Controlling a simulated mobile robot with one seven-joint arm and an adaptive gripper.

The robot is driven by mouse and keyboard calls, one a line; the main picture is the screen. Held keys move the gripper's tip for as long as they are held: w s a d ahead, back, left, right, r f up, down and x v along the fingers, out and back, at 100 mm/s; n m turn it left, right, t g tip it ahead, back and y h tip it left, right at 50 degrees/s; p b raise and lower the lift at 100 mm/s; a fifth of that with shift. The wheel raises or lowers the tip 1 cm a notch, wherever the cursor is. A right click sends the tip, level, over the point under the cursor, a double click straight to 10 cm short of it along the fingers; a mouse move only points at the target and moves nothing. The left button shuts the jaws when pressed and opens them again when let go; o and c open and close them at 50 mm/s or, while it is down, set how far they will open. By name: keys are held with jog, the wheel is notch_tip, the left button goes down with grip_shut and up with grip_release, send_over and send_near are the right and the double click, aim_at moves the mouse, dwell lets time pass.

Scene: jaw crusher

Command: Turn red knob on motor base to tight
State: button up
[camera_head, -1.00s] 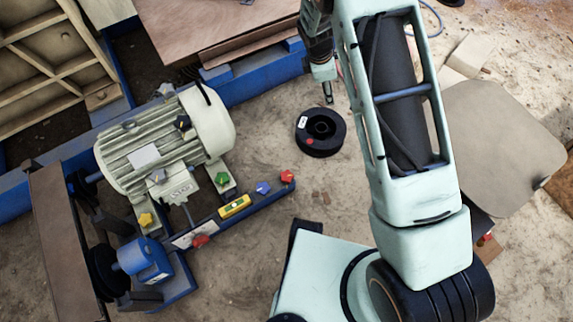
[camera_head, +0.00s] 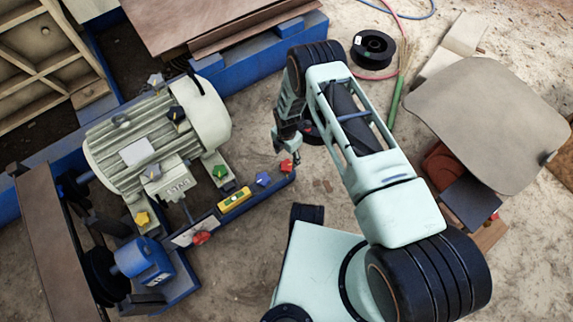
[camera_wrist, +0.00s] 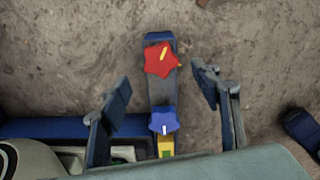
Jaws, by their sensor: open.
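A red star-shaped knob (camera_head: 287,166) sits at the right end of the blue motor base bar (camera_head: 214,222). In the wrist view, the red knob (camera_wrist: 157,62) bears a yellow stripe, and a small yellow mark shows at its right edge. My gripper (camera_head: 288,150) is just above this bar end in the head view. In the wrist view, my gripper (camera_wrist: 166,98) is open and empty, its fingers on either side of the bar and apart from the red knob. A second red knob (camera_head: 202,238) sits lower on the base.
A blue knob (camera_head: 263,179) and a yellow level (camera_head: 234,200) sit beside the red knob along the bar. Green (camera_head: 220,171) and yellow (camera_head: 142,218) knobs are by the motor (camera_head: 150,140). A black spool (camera_head: 372,49) lies on the ground behind my arm.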

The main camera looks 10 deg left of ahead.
aim_at(287, 166)
notch_tip(287, 166, down, 7)
jog(key=shift+f+b, duration=0.2)
jog(key=shift+b, duration=0.95)
jog(key=shift+c, duration=0.6)
jog(key=c, duration=1)
